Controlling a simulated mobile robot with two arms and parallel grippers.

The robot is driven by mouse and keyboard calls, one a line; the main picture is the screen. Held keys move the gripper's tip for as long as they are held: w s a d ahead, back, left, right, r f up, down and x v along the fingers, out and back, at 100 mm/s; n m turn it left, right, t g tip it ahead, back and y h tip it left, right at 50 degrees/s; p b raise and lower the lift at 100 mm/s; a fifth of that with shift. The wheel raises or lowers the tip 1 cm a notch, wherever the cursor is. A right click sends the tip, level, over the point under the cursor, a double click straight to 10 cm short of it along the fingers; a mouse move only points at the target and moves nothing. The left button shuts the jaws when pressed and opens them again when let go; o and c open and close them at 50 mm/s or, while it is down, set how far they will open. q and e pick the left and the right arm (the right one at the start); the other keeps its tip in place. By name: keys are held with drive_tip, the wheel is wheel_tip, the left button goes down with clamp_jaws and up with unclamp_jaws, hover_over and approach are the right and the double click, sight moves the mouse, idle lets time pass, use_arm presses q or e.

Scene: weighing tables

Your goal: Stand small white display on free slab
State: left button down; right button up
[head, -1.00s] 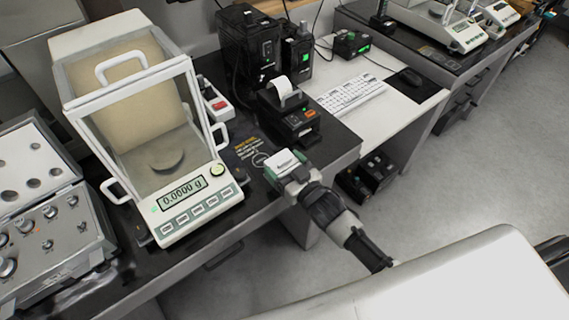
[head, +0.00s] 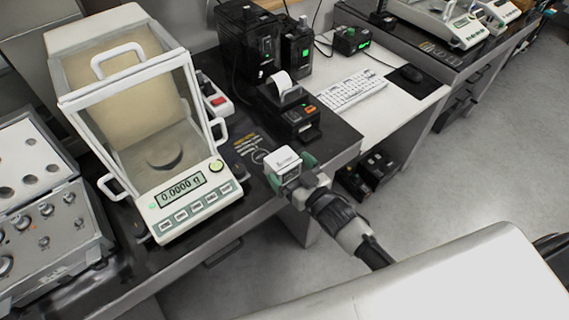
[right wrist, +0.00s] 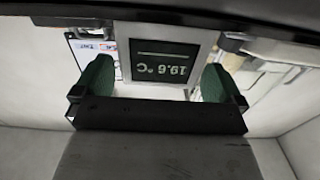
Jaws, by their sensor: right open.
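The small white display (head: 283,160) is a white box near the front right edge of the dark weighing table (head: 262,196). In the right wrist view its dark screen (right wrist: 165,62) reads 19.6 °C upside down. My right gripper (head: 290,172) is open, with one green fingertip on each side of the display; the right wrist view shows the fingertips (right wrist: 156,80) flanking it, with narrow gaps. The display looks upright; its underside is hidden. My left gripper is out of view.
A balance with a glass shield (head: 178,208) stands to the left, and a case of weights (head: 38,222) beyond it. A small printer (head: 292,112) stands behind the display. A keyboard (head: 352,90) lies on the white desk. Floor is open at the right.

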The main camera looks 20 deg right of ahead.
drive_tip(key=v, duration=0.8)
drive_tip(key=shift+r+b, duration=0.35)
drive_tip(key=shift+f, duration=0.1)
drive_tip(key=s+d+f+m+g+h, duration=0.1)
drive_tip(key=s+d+f+g, duration=0.15)
drive_tip(key=f, duration=0.65)
drive_tip(key=s+d+f+g+h, duration=0.1)
drive_tip(key=s+f+g+h, duration=0.15)
drive_tip(key=f, duration=0.65)
drive_tip(key=s+d+f+m+g+h, duration=0.1)
drive_tip(key=s+f+g, duration=0.15)
drive_tip(key=f, duration=0.65)
drive_tip(key=s+f+g, duration=0.2)
drive_tip(key=s+f, duration=0.3)
drive_tip(key=s, duration=0.4)
drive_tip(key=s+f+g+h, duration=0.1)
drive_tip(key=s+f+g, duration=0.2)
drive_tip(key=s+f, duration=0.2)
drive_tip(key=s+f+g, duration=0.3)
drive_tip(key=s+f, duration=0.3)
drive_tip(key=s, duration=0.6)
drive_tip(key=shift+s+d+h, duration=0.25)
drive_tip(key=shift+s+h, duration=0.05)
drive_tip(key=shift+h, duration=0.05)
